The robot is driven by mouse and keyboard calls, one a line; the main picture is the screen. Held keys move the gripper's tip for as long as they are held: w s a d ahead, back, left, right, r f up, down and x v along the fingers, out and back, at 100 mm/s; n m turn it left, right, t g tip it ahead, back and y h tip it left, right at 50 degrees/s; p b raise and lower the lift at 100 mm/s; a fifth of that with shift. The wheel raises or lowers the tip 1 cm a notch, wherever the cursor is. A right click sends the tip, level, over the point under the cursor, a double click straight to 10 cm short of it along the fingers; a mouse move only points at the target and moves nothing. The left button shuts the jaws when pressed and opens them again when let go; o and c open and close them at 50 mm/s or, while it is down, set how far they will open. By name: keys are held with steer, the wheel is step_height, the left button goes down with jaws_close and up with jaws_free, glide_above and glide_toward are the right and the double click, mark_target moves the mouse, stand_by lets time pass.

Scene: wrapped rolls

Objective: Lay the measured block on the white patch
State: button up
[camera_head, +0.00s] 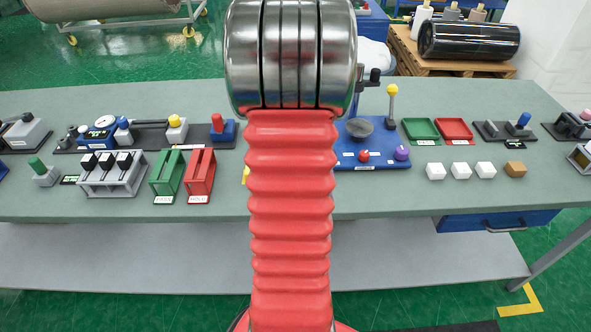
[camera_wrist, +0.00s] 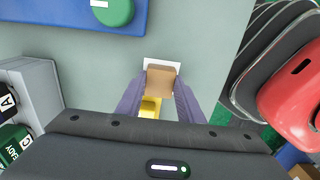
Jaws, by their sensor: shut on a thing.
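In the wrist view my gripper (camera_wrist: 160,88) is shut on a tan block (camera_wrist: 160,78), with one grey-purple finger on each side of it. The block covers most of the white patch (camera_wrist: 149,62), whose edge shows beyond the block's far side. I cannot tell whether the block touches the patch or is slightly above it. A yellow object (camera_wrist: 150,108) shows between the fingers, nearer to the wrist. In the head view my red arm hides the gripper, the held block and the patch.
A blue panel (camera_wrist: 75,12) with a green knob is at the wrist view's top left; a grey box (camera_wrist: 38,88) stands left. In the head view, white blocks (camera_head: 461,171) and a brown block (camera_head: 515,170) stand right, below green (camera_head: 421,129) and red (camera_head: 454,129) trays. Green and red holders (camera_head: 201,176) stand left.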

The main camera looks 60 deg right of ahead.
steer(key=o, duration=1.2)
step_height(320, 180, up, 14)
steer(key=shift+f, duration=0.15)
stand_by(1.0)
